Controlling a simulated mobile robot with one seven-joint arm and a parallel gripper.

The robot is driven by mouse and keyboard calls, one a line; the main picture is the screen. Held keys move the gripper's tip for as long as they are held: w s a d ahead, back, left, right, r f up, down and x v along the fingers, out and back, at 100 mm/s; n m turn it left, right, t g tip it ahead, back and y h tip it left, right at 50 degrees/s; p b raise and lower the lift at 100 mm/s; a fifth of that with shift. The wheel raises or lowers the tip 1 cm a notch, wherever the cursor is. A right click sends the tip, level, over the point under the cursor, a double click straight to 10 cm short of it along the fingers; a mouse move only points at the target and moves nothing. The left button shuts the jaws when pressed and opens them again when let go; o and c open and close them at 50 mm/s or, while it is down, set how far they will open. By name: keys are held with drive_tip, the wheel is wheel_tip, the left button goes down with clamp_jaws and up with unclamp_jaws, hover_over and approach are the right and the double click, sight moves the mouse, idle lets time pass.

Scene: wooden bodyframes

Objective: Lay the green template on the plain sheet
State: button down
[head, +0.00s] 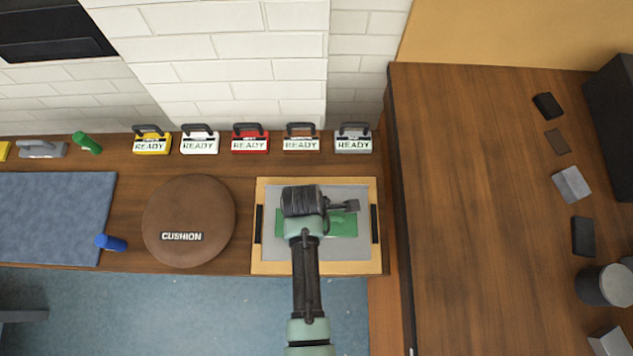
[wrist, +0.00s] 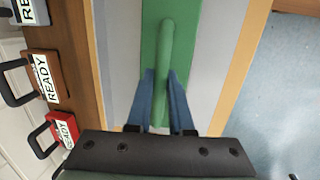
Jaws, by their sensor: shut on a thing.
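The green template (head: 342,229) is a flat green plate with a bar handle, over the grey plain sheet (head: 345,252) in the head view. The sheet lies in a light wooden frame with dark side grips. My gripper (head: 350,206) is shut on the template's handle. In the wrist view the blue fingers (wrist: 163,92) stand on both sides of the green handle (wrist: 166,45), with the template's plate (wrist: 190,20) behind it. My arm hides part of the template and sheet. I cannot tell whether the template touches the sheet.
A round brown cushion (head: 188,215) lies left of the frame, with a blue cylinder (head: 112,243) beside it. Several READY-labelled boxes (head: 250,140) line the bench's back edge. A brown table (head: 480,200) at the right has small dark and grey blocks along its far right.

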drive_tip(key=shift+w+r, duration=0.1)
drive_tip(key=shift+c, duration=0.9)
unclamp_jaws()
wheel_tip(320, 180, up, 7)
drive_tip(key=p, duration=0.7)
drive_tip(key=shift+p, duration=0.3)
